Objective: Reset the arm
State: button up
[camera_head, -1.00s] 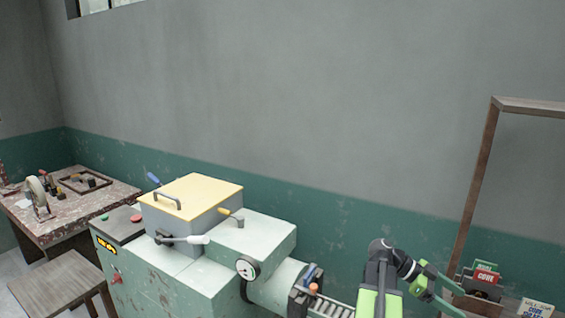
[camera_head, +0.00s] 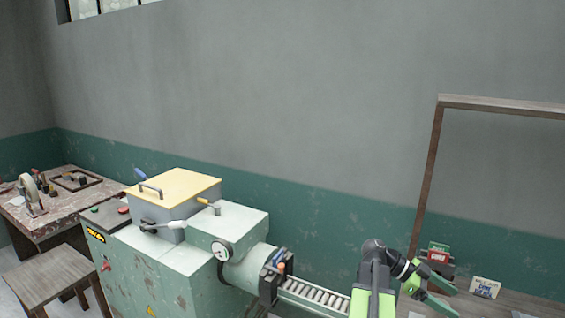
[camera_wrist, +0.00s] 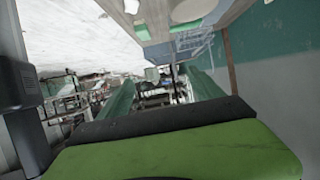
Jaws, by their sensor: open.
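My gripper (camera_head: 440,294) is at the lower right of the head view, at the end of my black and green arm. Its two green fingers stand apart with nothing between them. In the wrist view the fingers (camera_wrist: 160,92) also stand apart and empty, with the workshop blurred and tilted beyond them. The gripper is in front of the bench on the right, and I cannot tell how close it is to the bench top.
A pale green machine (camera_head: 165,270) with a yellow lid (camera_head: 172,186) stands left of my arm. Its roller track (camera_head: 315,296) runs towards my arm. A wooden frame (camera_head: 428,180), a red and green box (camera_head: 438,257) and a card (camera_head: 485,287) are at right. A stool (camera_head: 48,274) and table (camera_head: 90,205) stand at left.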

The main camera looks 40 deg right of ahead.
jog(key=w+a+f+n+t+h+b, duration=0.1)
jog(key=w+a+f+n+t+h, duration=0.2)
jog(key=w+a, duration=0.95)
jog(key=w+a+f+n+t+b, duration=0.2)
jog(key=w+a+f+n+t, duration=0.3)
jog(key=w+a, duration=0.75)
jog(key=w+a+f+n+t+y, duration=0.1)
jog(key=w+a+f+n+y, duration=0.2)
jog(key=a+n, duration=0.4)
jog(key=w+a+f+n+t+y, duration=0.1)
jog(key=w+a+f+n, duration=0.3)
jog(key=a+n, duration=0.4)
jog(key=w+a+f+n+t+y, duration=0.2)
jog(key=w+a+n, duration=0.4)
jog(key=a, duration=1.1)
jog(key=f+n+y, duration=0.1)
jog(key=n+y, duration=0.1)
jog(key=shift+f+y+b, duration=0.2)
jog(key=shift+y+b, duration=0.1)
jog(key=shift+b, duration=0.05)
jog(key=shift+a, duration=0.15)
